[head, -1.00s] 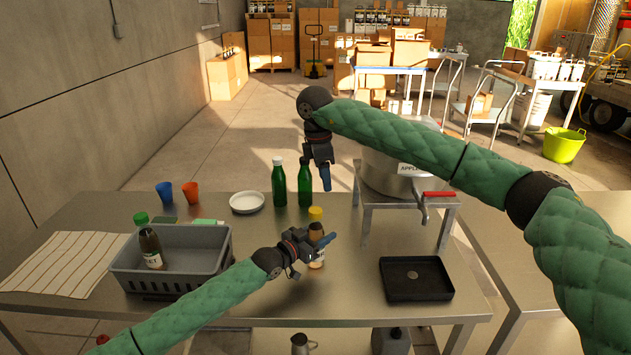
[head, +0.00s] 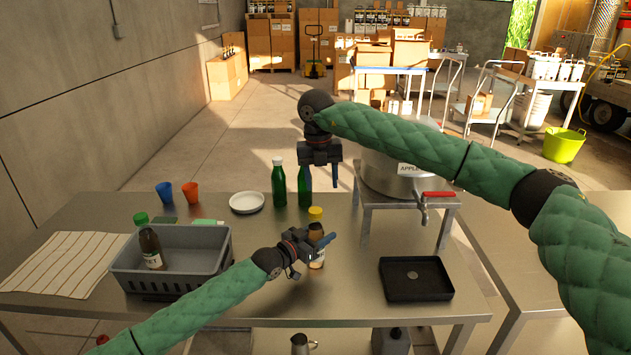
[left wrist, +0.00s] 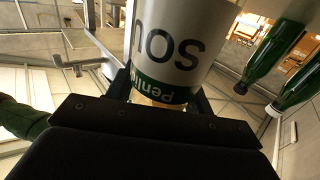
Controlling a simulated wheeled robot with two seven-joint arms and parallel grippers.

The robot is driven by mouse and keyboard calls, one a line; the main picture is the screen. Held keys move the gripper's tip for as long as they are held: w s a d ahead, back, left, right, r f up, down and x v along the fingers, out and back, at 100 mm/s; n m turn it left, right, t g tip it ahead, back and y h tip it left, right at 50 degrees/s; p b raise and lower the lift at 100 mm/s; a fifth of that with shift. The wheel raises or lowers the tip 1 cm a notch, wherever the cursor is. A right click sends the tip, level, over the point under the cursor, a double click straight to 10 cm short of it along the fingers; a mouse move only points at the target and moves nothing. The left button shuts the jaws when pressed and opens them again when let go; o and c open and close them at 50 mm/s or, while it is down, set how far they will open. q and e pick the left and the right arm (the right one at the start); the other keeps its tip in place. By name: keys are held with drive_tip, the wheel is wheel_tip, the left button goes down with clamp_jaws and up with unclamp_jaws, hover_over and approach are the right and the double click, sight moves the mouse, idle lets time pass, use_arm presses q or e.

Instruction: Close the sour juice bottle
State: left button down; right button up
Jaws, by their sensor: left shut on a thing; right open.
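The sour juice bottle (head: 317,246) is a small brown bottle standing upright on the metal table. A yellow cap (head: 316,213) shows at its top; I cannot tell whether it sits on the neck or lies just behind. My left gripper (head: 322,246) is shut on the bottle's body from the left and hides part of it. In the left wrist view the bottle's white label (left wrist: 175,45) shows "SOU" upside down, with a green band. My right gripper (head: 319,178) is open and empty, pointing down in the air, higher than the cap and beyond it.
Two green bottles (head: 279,185) and a white dish (head: 246,202) stand behind. A grey crate (head: 170,290) with a green-capped bottle (head: 150,248) is left. A steel pot (head: 385,170) on a stand is right, near a black tray (head: 415,279). Orange (head: 190,194) and blue (head: 165,193) cups stand back left.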

sight(316, 210)
drive_tip(key=n, duration=0.7)
drive_tip(key=shift+s+a+f, duration=0.15)
drive_tip(key=shift+a, duration=0.15)
drive_tip(key=n, duration=0.5)
drive_tip(key=shift+a+n, duration=0.2)
drive_tip(key=shift+n, duration=0.2)
drive_tip(key=n, duration=0.7)
drive_tip(key=shift+a+y, duration=0.2)
drive_tip(key=shift+y, duration=0.1)
drive_tip(key=n, duration=0.6)
drive_tip(key=shift+a+n, duration=0.1)
drive_tip(key=shift+n, duration=0.2)
drive_tip(key=shift+f, duration=4)
